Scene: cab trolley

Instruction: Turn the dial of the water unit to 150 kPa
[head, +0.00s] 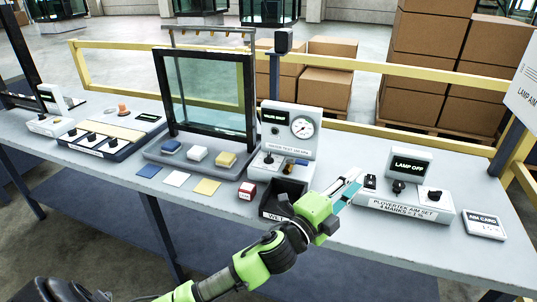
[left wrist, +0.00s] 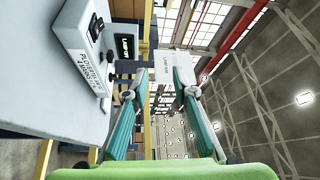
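The water unit (head: 297,116) is a pale box with a round white pressure gauge (head: 303,127) and a dark display on its upright face. A dark knob (head: 268,158) with a pale base stands on its lower front deck. The gauge needle and the display text are too small to read surely. My left gripper (head: 349,184) is to the right of the water unit's front, near the lamp set. Its teal fingers are apart and empty in the left wrist view (left wrist: 161,75). My right gripper is not in view.
The lamp set (head: 403,206) with a "LAMP OFF" display and several knobs stands right of my gripper. A black "WET" tray (head: 275,215) and a small red-and-white block (head: 247,190) are in front of the water unit. A framed glass panel (head: 208,92) stands left.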

